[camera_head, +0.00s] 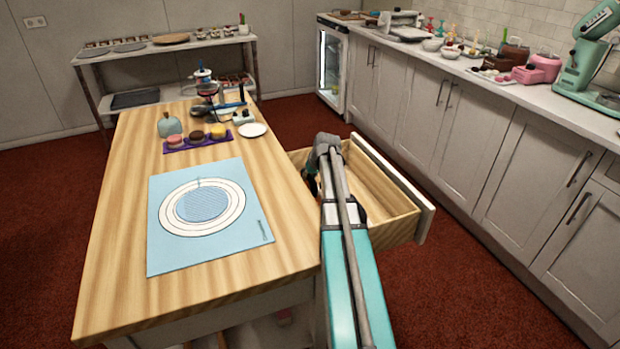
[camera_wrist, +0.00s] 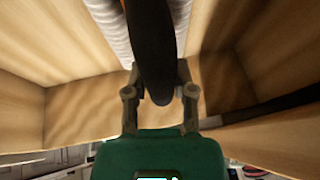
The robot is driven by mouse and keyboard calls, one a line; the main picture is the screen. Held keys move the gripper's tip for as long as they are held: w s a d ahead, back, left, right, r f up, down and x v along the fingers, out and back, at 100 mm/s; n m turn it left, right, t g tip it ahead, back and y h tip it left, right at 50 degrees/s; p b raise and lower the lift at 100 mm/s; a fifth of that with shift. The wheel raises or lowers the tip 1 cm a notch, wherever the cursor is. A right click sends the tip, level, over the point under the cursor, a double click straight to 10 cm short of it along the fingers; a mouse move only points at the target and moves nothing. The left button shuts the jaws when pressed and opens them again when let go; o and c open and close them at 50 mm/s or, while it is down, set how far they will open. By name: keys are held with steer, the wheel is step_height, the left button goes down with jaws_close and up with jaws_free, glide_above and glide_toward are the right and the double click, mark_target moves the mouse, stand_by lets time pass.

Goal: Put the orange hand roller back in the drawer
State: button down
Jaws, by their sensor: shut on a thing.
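The drawer (camera_head: 398,226) is pulled open from the right side of the wooden table. Its light wood walls and floor fill much of the wrist view (camera_wrist: 75,112). My gripper (camera_head: 312,180) is at the drawer's left part, next to the table edge; my arm partly hides it in the head view. In the wrist view my gripper (camera_wrist: 158,75) is shut on the dark handle of the hand roller (camera_wrist: 152,45). A sliver of orange shows at the top edge there; the roller's far end is out of view. I cannot tell whether the roller touches the drawer floor.
The table (camera_head: 115,265) bears a blue mat (camera_head: 255,225), a purple tray of cakes (camera_head: 172,150) and a white plate (camera_head: 252,130). Cabinets (camera_head: 480,130) stand right of the drawer across red floor. The drawer's visible right part is clear.

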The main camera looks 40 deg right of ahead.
steer(key=shift+s+f+b, duration=0.2)
steer(key=shift+f+b, duration=0.1)
steer(key=shift+f, duration=0.1)
steer(key=shift+c, duration=2.2)
jaws_free()
steer(key=shift+w+f, duration=0.1)
steer(key=shift+w, duration=0.05)
steer(key=shift+r, duration=0.25)
steer(key=shift+r+p, duration=0.7)
steer(key=shift+p, duration=0.25)
steer(key=p+v, duration=1)
steer(key=v, duration=0.1)
steer(key=shift+r, duration=0.2)
steer(key=shift+d, duration=0.1)
